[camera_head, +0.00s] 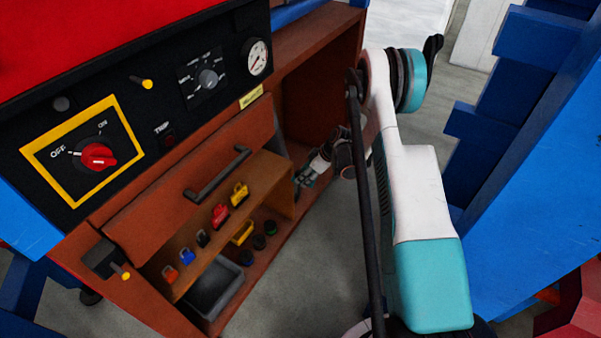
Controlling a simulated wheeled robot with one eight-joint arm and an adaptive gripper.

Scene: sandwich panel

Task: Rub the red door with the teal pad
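A brownish-red door panel (165,185) with a dark bar handle sits below the black control panel, above a shelf of padlocks. A brighter red surface (80,35) spans the upper left. I cannot tell for sure which is the red door. My gripper (303,181) is small in the view, beside the right end of the shelf, apart from the handle. Small teal patches show at its tip. I cannot tell whether they are the teal pad or parts of the gripper, nor whether the fingers are open. No separate teal pad is clearly visible.
The black panel (130,95) carries a red rotary switch (98,155), a knob and a gauge (257,57). Several padlocks and a grey bin (212,290) are on the lower shelves. Blue structures (540,170) stand at right. Grey floor (310,270) is open between.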

